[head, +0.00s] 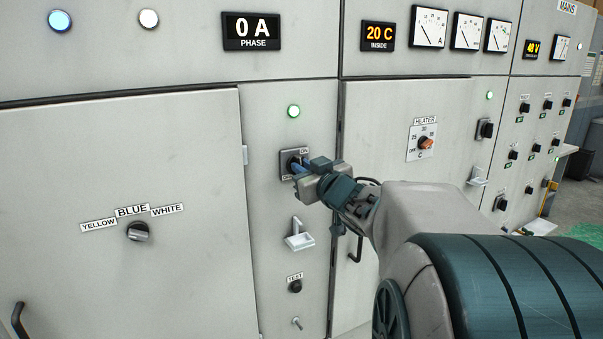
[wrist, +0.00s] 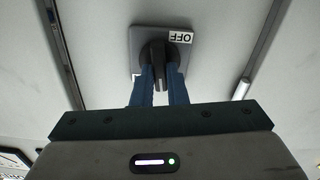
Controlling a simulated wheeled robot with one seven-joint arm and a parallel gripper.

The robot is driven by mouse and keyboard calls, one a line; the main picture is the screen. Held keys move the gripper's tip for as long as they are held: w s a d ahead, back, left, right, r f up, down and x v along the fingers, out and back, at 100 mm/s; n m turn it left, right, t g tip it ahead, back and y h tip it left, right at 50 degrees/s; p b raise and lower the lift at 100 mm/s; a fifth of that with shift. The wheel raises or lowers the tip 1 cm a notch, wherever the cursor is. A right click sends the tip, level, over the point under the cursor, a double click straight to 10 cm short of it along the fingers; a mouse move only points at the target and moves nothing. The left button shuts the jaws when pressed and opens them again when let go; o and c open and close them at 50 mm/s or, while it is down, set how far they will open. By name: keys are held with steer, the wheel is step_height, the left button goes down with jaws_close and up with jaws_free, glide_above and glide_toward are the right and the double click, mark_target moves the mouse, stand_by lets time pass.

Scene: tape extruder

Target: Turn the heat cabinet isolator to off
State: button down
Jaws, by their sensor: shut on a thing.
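An isolator switch with a square dark plate (head: 284,157) is on the narrow grey panel left of the heater cabinet door. It has an ON label at upper right and an OFF label at lower left. My gripper (head: 299,171) reaches it from the right and is shut on its black knob (wrist: 158,72), with a blue finger on each side. In the wrist view the OFF label (wrist: 180,37) appears upside down, and the knob's handle lies about upright. The ON label is mostly hidden there. A similar black switch (head: 485,130) sits right of the heater dial.
A green lamp (head: 293,111) glows above the isolator. The heater dial (head: 427,143) is on the door to the right. A display (head: 251,30) reads 0 A.

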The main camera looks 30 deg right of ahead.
steer(key=shift+a+f+n+b, duration=0.1)
steer(key=shift+f+n+b, duration=0.1)
steer(key=shift+n+b, duration=3)
steer(key=shift+a+f+n+b, duration=0.15)
steer(key=shift+n+b, duration=1.4)
steer(key=shift+n, duration=3.45)
steer(key=c, duration=1.4)
jaws_free()
steer(key=shift+r, duration=0.1)
steer(key=shift+c, duration=0.2)
